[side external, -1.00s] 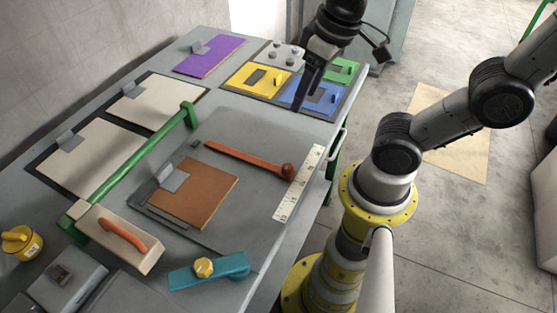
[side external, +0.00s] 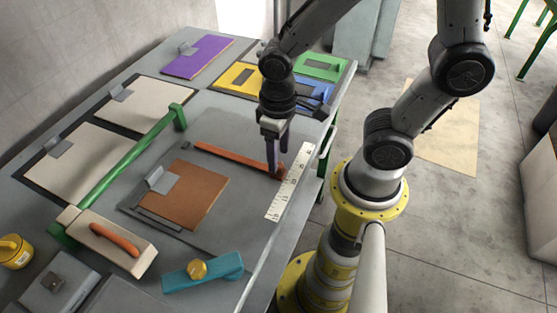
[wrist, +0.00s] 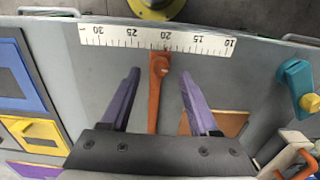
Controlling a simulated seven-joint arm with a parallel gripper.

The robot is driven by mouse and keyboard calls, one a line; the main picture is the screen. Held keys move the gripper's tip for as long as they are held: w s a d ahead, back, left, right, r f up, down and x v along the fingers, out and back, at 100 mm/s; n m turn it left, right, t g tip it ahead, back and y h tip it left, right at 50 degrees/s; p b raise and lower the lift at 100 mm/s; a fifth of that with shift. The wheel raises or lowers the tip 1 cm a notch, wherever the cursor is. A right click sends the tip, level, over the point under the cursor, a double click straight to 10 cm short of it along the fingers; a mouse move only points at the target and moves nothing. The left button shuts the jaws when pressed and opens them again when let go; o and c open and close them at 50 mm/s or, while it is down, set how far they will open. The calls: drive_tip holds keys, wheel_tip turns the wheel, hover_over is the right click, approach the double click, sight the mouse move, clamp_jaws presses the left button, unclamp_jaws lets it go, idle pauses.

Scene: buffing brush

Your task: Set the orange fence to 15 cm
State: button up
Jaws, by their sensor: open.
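The orange fence (side external: 228,155) is a long bar lying on the grey table plate, with a round knob at its end by the white scale (side external: 289,184). In the wrist view the fence (wrist: 154,95) meets the scale (wrist: 150,40) slightly to the 25 side of the 20 mark; the 15 mark is further right. My gripper (side external: 275,168) is down at the fence's knob end. In the wrist view my gripper (wrist: 159,78) is open, with one purple finger on each side of the fence and gaps visible between. Whether the fingertips reach below the bar's top is unclear.
A brown square panel (side external: 185,195) lies on the 15 side of the fence, partly behind a finger in the wrist view. A teal lever with yellow knob (side external: 202,272) is near the front edge. A green rail (side external: 130,168) runs behind. Coloured plates (side external: 322,66) lie at the far end.

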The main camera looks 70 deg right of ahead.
sight(279, 165)
drive_tip(key=shift+f, duration=1.6)
clamp_jaws()
